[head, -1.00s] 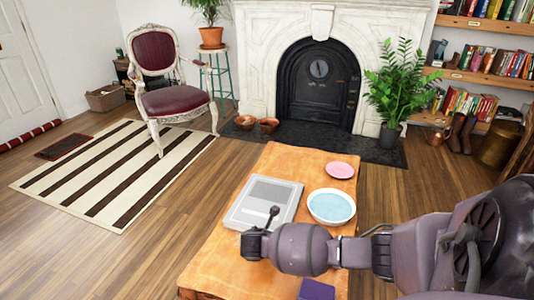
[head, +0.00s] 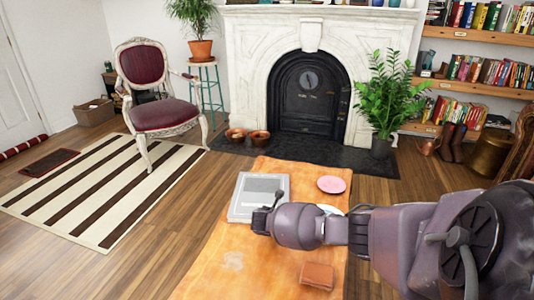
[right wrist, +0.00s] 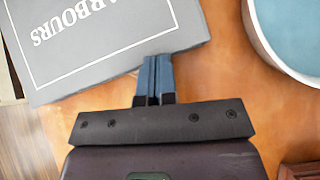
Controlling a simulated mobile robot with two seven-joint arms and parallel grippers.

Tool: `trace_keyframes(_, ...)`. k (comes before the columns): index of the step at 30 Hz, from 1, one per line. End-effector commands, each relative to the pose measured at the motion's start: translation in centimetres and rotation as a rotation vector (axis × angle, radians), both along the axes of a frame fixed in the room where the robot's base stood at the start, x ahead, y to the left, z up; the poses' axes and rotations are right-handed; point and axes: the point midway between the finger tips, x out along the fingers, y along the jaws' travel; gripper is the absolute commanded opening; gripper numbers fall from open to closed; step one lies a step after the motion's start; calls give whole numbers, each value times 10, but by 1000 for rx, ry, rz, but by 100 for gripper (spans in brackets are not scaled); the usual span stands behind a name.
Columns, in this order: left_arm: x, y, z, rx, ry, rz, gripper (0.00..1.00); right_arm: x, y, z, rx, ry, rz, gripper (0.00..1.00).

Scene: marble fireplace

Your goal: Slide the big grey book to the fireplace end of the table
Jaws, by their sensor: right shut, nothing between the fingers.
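The big grey book (head: 258,191) lies flat on the left side of the orange wooden table (head: 225,265), near its fireplace end. A strip of bare table shows beyond it. In the right wrist view the book (right wrist: 120,30) shows white lettering and a white border line. My right gripper (right wrist: 154,62) is shut and empty, its fingertips at the book's near edge; they look to be against it. In the head view my right gripper (head: 260,215) is at the book's near end, its fingers hard to make out. My left gripper is not in view.
A pink plate (head: 331,184) lies right of the book. A blue-and-white bowl (right wrist: 262,30) is close on the right, mostly hidden by my arm in the head view. A small brown item (head: 317,275) lies nearer. The fireplace (head: 305,95) stands beyond the table.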

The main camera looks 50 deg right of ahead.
Motion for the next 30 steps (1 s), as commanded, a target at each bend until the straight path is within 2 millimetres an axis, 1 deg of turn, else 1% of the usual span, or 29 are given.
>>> trace_keyframes(1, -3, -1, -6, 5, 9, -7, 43, 0, -16, -12, -3, 16, -5, 0)
trace_keyframes(6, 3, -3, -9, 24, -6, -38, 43, 17, -60, -16, -2, 20, -4, 0)
trace_keyframes(9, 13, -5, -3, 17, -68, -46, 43, 26, -81, -17, -1, 20, -4, 0)
trace_keyframes(13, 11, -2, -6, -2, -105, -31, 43, 36, -105, -16, -1, 20, -4, 0)
trace_keyframes(18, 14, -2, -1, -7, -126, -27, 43, 41, -108, -8, 3, 11, -1, 0)
trace_keyframes(30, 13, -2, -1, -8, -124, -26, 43, 41, -107, -8, 4, 10, -1, 0)
